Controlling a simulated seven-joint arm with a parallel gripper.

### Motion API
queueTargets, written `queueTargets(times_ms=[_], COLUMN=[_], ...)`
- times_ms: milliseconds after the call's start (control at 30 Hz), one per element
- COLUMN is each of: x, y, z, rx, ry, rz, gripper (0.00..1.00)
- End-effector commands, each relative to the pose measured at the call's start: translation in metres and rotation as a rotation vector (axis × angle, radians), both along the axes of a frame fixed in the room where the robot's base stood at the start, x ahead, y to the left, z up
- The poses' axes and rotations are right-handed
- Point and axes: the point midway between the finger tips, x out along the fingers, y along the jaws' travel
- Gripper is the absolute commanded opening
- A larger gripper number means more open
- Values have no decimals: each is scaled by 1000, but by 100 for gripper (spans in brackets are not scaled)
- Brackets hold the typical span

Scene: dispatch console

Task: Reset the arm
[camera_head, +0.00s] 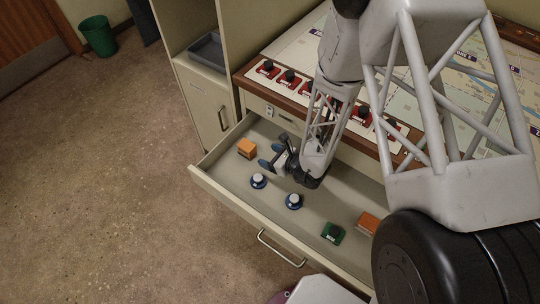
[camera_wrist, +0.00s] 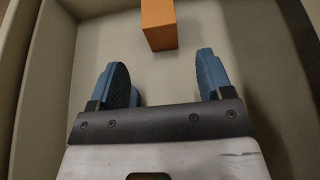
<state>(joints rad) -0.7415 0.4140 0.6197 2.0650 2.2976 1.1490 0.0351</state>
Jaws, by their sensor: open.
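My arm reaches down from the upper right in the head view, over an open drawer (camera_head: 229,199). My gripper (camera_head: 271,157) is inside the drawer's area, open and empty, its blue fingertips pointing left. In the wrist view, the two blue fingers of my gripper (camera_wrist: 165,82) stand apart with nothing between them. An orange block (camera_head: 247,148) lies just beyond the fingertips in the drawer. It also shows in the wrist view (camera_wrist: 159,24), ahead of the gap between the fingers and apart from them.

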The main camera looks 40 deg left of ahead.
Motion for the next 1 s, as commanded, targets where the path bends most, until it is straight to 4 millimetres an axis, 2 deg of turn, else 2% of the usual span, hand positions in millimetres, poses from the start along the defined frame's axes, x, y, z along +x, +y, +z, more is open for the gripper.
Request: queueTargets(times_ms=[367, 567, 767, 1000], x=[0, 2, 6, 8], y=[0, -1, -8, -24], z=[0, 10, 41, 94], rx=[0, 6, 22, 39], ry=[0, -8, -36, -94], rz=[0, 14, 65, 163], gripper=[73, 73, 73, 73])
